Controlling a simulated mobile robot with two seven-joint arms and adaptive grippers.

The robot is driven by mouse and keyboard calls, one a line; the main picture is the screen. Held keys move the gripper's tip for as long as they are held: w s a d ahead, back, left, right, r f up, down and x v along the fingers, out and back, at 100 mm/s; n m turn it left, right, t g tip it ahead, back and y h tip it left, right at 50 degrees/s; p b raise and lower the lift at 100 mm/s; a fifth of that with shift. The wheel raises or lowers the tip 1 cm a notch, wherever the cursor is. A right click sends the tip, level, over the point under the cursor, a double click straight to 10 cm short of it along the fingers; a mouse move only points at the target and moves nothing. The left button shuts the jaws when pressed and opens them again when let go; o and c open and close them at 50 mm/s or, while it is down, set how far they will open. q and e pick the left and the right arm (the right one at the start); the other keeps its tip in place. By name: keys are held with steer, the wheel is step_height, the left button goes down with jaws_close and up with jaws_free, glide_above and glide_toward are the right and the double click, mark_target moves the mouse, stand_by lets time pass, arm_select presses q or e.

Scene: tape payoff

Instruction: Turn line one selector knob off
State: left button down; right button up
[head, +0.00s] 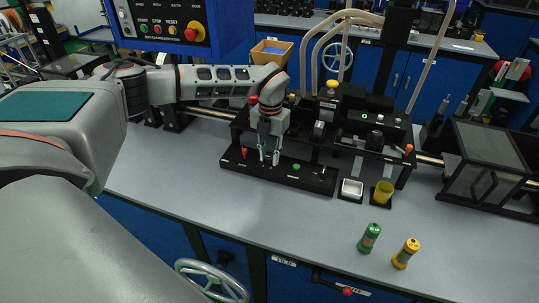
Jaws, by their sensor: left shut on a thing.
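My left gripper (268,158) reaches down from the left onto the low black control panel (260,176) at the front of the bench machine. It is shut on the line one selector knob, which is small and mostly hidden between the fingertips; I cannot read which way it points. On the same panel, a red-tipped part (244,152) stands to the left of the fingers and a green button (296,166) sits to the right. My right gripper is not in view.
A white tray (351,190) and a yellow cup (383,193) stand right of the panel. A green canister (369,238) and a yellow canister (406,253) stand near the front edge. A blue box with buttons (165,25) hangs upper left. The grey bench (230,215) before the panel is clear.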

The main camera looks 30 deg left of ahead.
mark_target(270, 158)
arm_select(q)
steer(key=shift+m, duration=0.3)
steer(key=c, duration=1.8)
jaws_free()
steer(key=shift+r, duration=0.1)
step_height(270, 158, up, 12)
steer(key=shift+d+f, duration=0.1)
steer(key=shift+s, duration=0.1)
